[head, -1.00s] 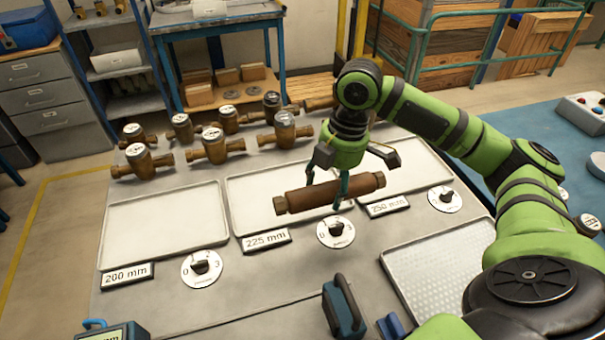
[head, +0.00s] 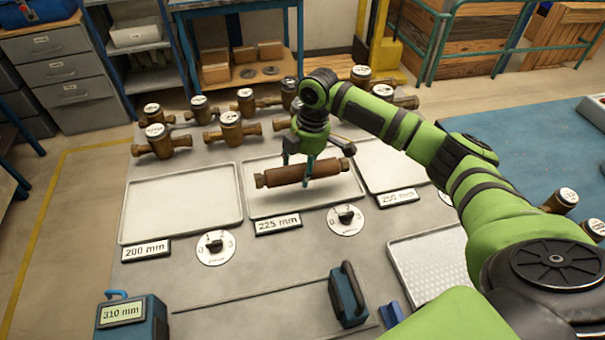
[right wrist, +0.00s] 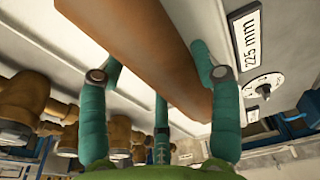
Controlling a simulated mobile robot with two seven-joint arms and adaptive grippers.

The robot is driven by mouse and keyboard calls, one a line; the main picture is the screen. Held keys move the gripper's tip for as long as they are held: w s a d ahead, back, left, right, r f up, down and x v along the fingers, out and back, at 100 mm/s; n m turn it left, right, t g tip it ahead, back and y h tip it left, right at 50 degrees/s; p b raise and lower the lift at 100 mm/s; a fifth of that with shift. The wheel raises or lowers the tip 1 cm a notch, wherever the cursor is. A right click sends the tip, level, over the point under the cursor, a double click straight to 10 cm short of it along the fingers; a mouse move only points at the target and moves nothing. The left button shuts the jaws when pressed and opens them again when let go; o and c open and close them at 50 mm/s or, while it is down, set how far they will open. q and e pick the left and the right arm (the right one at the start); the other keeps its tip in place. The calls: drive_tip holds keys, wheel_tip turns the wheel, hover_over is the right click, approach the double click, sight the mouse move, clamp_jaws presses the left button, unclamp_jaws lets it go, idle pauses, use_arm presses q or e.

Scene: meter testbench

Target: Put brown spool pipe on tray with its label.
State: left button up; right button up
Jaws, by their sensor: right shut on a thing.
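The brown spool pipe (head: 328,169) lies level, crosswise, in my right gripper (head: 298,168). It is over the middle tray (head: 290,204), whose plate reads 225 mm (head: 278,225). I cannot tell whether the pipe touches the tray. In the right wrist view the fingers (right wrist: 160,90) are closed about the brown pipe body (right wrist: 150,45), and the 225 mm plate (right wrist: 246,38) shows beside it. No marking is readable on the pipe. The left tray (head: 180,208) has a 200 mm plate (head: 146,251); the right tray (head: 385,160) has a 250 mm plate (head: 398,198). My left gripper is out of view.
Several brass meters (head: 232,128) stand behind the trays. Round dials (head: 216,247) sit in front. A blue 310 mm readout box (head: 130,318), a blue handled block (head: 347,297) and a textured tray (head: 430,263) are nearer. The 200 mm tray is empty.

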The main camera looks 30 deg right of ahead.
sight(302, 177)
wheel_tip(302, 177, down, 3)
drive_tip(key=shift+f+p, duration=0.1)
drive_tip(key=shift+p, duration=0.4)
drive_tip(key=shift+d+f, duration=0.1)
drive_tip(key=shift+f, duration=0.05)
drive_tip(key=o, duration=1.7)
drive_tip(key=shift+f, duration=0.2)
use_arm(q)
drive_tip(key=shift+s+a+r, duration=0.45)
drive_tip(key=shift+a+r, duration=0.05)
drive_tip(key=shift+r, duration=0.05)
use_arm(e)
drive_tip(key=shift+s, duration=0.1)
drive_tip(key=shift+r, duration=0.1)
use_arm(q)
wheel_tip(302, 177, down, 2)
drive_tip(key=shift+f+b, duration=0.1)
drive_tip(key=shift+b, duration=1.05)
use_arm(e)
drive_tip(key=r, duration=0.4)
drive_tip(key=d+r, duration=0.1)
drive_tip(key=r, duration=0.7)
drive_tip(key=shift+s+d, duration=0.2)
drive_tip(key=shift+d, duration=0.1)
